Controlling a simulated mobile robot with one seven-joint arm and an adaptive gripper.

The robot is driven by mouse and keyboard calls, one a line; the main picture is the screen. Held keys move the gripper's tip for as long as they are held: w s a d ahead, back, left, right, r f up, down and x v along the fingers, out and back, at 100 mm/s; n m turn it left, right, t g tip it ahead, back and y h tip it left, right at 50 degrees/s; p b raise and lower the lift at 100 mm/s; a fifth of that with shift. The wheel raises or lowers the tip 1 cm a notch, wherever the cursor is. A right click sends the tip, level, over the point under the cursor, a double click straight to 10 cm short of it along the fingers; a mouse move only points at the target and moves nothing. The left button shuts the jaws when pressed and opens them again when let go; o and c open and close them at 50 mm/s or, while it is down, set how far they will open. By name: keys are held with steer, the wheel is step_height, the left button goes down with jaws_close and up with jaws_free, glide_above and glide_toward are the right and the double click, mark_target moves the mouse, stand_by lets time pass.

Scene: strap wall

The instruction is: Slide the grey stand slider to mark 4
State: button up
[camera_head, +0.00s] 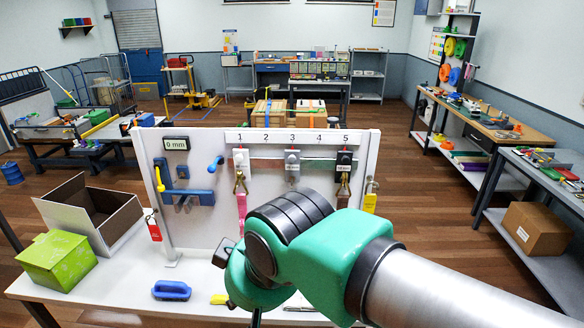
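A white upright panel (215,225) stands on the white table. A rail strip (266,138) along its top bears marks 1 to 5. A grey slider (292,160) hangs under mark 3. A paler slider (240,158) is under mark 1 and a black slider (344,160) under mark 5. Their small labels are too small to read. Brass clips hang below the outer two, with a pink strap at the left one. My green arm covers the panel's lower right. My gripper's fingers are not visible.
On the table (120,290) are an open cardboard box (120,225), a green box (57,262) and a blue handle-like object (171,290). Blue fittings (183,195), a small display (176,143) reading 0 mm, and red and yellow tags are on the panel.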

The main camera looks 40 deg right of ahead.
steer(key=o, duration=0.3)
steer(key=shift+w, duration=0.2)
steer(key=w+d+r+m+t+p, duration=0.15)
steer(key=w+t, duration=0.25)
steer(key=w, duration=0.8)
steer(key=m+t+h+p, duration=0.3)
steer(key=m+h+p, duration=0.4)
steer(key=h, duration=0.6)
glide_toward(292, 161)
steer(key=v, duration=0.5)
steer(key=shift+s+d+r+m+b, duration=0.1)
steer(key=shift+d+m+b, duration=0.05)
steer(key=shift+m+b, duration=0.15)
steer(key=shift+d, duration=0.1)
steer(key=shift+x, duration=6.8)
